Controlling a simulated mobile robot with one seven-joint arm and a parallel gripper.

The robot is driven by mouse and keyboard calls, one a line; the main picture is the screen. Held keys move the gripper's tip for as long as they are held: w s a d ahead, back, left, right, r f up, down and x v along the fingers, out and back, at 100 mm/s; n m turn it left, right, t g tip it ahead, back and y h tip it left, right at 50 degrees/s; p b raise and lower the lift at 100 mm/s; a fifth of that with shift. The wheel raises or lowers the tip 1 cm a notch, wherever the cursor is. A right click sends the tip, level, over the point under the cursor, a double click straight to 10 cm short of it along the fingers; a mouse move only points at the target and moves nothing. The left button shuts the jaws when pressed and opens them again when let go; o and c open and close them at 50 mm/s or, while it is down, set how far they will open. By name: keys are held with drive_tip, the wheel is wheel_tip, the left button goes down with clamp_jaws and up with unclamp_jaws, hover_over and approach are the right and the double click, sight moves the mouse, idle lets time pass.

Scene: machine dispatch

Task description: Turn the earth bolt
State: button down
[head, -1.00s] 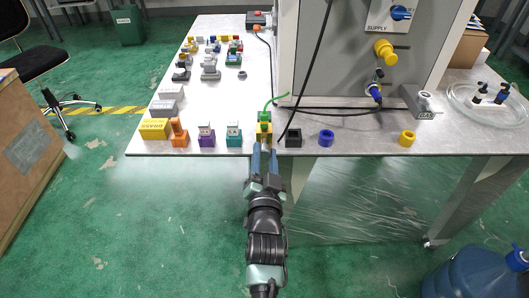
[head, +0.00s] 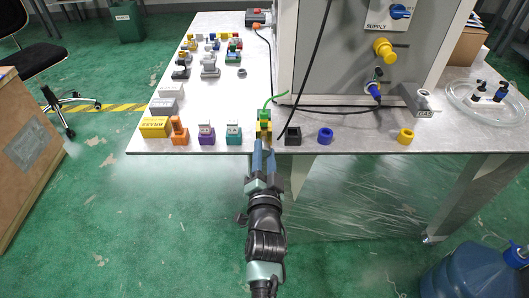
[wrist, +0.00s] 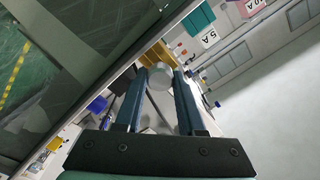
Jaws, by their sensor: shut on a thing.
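The earth bolt shows as a round grey head (wrist: 160,76) between my fingertips in the wrist view. In the head view it is hidden behind my fingers, at the front of a yellow and green block (head: 264,128) with a green wire. That block stands at the table's front edge. My gripper (head: 264,147) reaches up to the block from the front, and its two blue fingers also show in the wrist view (wrist: 161,88). The fingers are shut on the grey bolt head. The wrist view is tilted, with the table edge running diagonally.
A teal block (head: 233,134) stands left of the yellow and green block, and a black block (head: 293,136) right of it. A blue ring (head: 326,135) and a yellow ring (head: 405,136) lie farther right. A grey cabinet (head: 340,75) with cables stands behind.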

drive_tip(key=c, duration=0.5)
unclamp_jaws()
drive_tip(key=s+p, duration=0.4)
drive_tip(key=s, duration=0.9)
drive_tip(key=shift+p, duration=0.35)
